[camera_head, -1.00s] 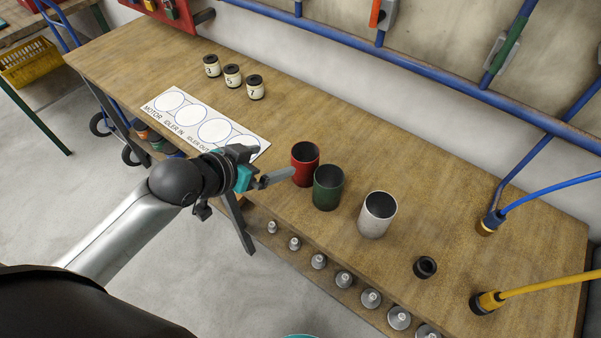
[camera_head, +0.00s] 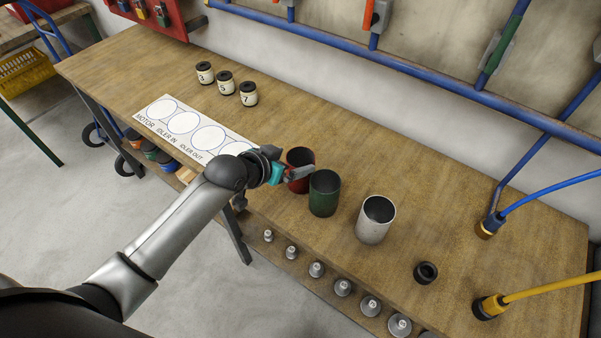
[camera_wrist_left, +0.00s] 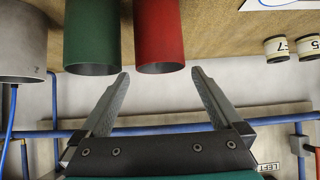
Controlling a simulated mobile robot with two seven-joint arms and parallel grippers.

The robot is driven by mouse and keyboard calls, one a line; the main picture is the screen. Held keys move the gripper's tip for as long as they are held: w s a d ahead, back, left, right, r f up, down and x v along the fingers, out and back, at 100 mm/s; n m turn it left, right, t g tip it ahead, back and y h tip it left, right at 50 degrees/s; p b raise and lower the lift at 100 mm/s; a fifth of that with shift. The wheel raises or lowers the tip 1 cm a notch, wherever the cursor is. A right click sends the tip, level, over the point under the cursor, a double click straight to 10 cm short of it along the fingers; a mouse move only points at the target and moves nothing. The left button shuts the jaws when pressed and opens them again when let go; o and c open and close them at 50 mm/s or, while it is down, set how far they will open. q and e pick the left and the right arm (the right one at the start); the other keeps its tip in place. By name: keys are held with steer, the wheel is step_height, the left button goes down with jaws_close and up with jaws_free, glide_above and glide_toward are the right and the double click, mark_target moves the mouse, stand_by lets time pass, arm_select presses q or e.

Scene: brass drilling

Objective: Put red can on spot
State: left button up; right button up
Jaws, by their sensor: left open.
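The red can (camera_head: 299,187) stands upright on the wooden workbench beside the green can (camera_head: 324,196). My left gripper (camera_head: 296,173) is open at the red can and covers part of it in the head view. In the left wrist view the red can (camera_wrist_left: 160,35) is ahead of the gap between the two fingertips, with the green can (camera_wrist_left: 92,35) close by on the left. A white sheet (camera_head: 163,121) with several circled spots lies on the bench left of the cans. Its labels include MOTOR, IDLER IN and IDLER OUT; its right end is partly hidden by my left arm.
A pale grey can (camera_head: 374,222) and a small black ring (camera_head: 425,272) stand to the right. Several numbered small jars (camera_head: 226,83) are behind the sheet. A blue rail (camera_head: 420,82) runs along the wall. The bench behind the cans is clear.

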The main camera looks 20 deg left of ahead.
mark_target(308, 156)
arm_select(q)
steer(key=shift+b+x, duration=0.3)
steer(key=shift+x, duration=1.55)
steer(key=shift+f, duration=0.1)
jaws_close()
